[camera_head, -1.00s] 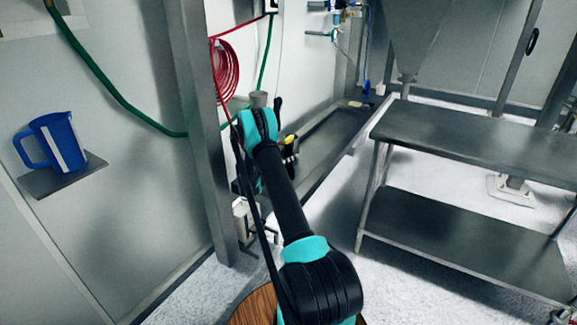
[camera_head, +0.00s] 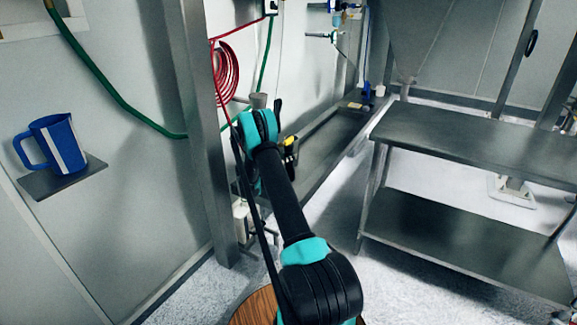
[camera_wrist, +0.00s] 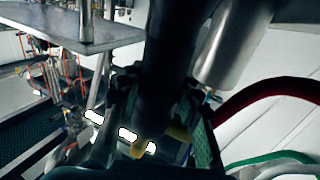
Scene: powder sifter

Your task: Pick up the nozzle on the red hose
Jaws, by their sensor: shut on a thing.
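My gripper (camera_wrist: 158,122) is shut on a dark, round-bodied thing (camera_wrist: 172,55) that fills the middle of the wrist view; I take it to be the nozzle. Yellow parts show low between the fingers. The red hose (camera_wrist: 268,92) curves in from the right edge, but its join to the nozzle is hidden in the dark. In the head view the red hose (camera_head: 227,72) hangs coiled on the wall. A black and yellow piece (camera_head: 290,146) shows just right of my forearm; my arm hides most of the gripper there.
A green hose (camera_head: 110,90) runs along the left wall behind a steel post (camera_head: 190,120). A blue jug (camera_head: 56,143) stands on a small shelf. A steel table (camera_head: 480,145) stands at the right, with open floor before it. A grey cylinder (camera_wrist: 232,45) is close beside the nozzle.

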